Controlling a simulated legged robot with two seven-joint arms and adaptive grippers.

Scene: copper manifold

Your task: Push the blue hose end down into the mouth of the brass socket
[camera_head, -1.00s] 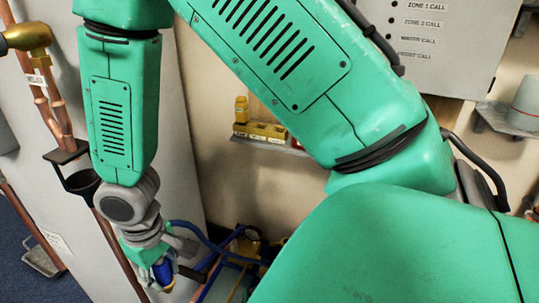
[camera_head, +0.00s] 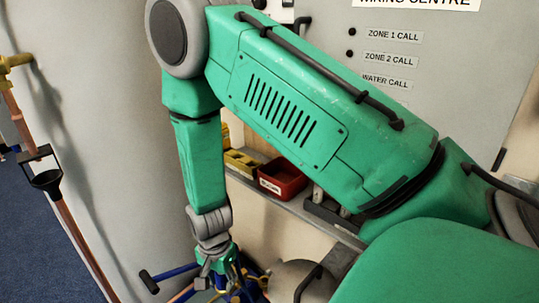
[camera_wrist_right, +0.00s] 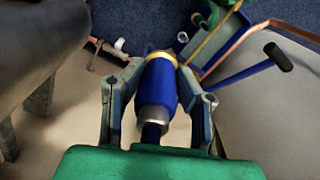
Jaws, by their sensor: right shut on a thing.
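My right gripper (camera_head: 222,284) hangs pointing down at the lower middle of the head view, and its fingers are small and partly hidden there. In the right wrist view, its two fingers (camera_wrist_right: 158,72) are shut on the sides of the blue hose end (camera_wrist_right: 160,85). The hose end is a blue cylinder with a grey metal collar on the near side and a brass-coloured ring at its far end. I cannot make out the mouth of the brass socket for certain. My left gripper is not in view.
A shelf holds a red bin (camera_head: 283,178) and yellow bins (camera_head: 240,163). A blue bar with a black end (camera_wrist_right: 278,57) and a copper pipe (camera_wrist_right: 245,42) lie near the gripper.

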